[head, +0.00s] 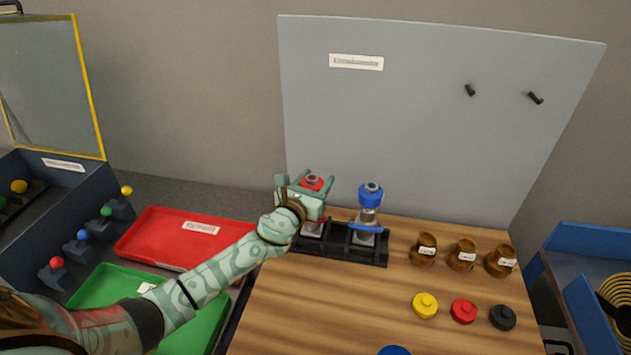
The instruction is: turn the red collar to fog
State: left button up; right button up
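The pump with the red collar (312,182) stands in the left place of a black holder (340,249) on the wooden table. My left gripper (316,198) is at this pump, around or right beside the red collar. The gripper's body hides much of the collar, so I cannot tell whether the fingers touch it. A second pump with a blue collar (370,194) stands upright in the holder's right place, apart from the gripper. No fog marking can be read. My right gripper is not in view.
Several brown pots (461,256) with labels stand at the table's right. Yellow (425,305), red (463,311) and black (502,317) caps lie before them. A grey panel (430,110) rises behind. Red (150,238) and green (205,325) trays lie left. The table's middle is clear.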

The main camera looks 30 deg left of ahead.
pick_arm(q)
jog(key=shift+r+n+y+p, duration=0.15)
jog(key=shift+n+y+p, duration=0.5)
jog(key=shift+y, duration=0.45)
jog(key=shift+a+n+g+y, duration=0.2)
jog(key=shift+n+g+y, duration=0.1)
jog(key=shift+n+y, duration=0.75)
jog(key=o, duration=1)
jog(key=shift+s, duration=0.1)
jog(key=p+v, duration=0.1)
jog(key=v, duration=1.5)
jog(key=shift+s+d+f, duration=0.1)
jog(key=shift+d+f, duration=0.05)
jog(key=shift+f, duration=0.05)
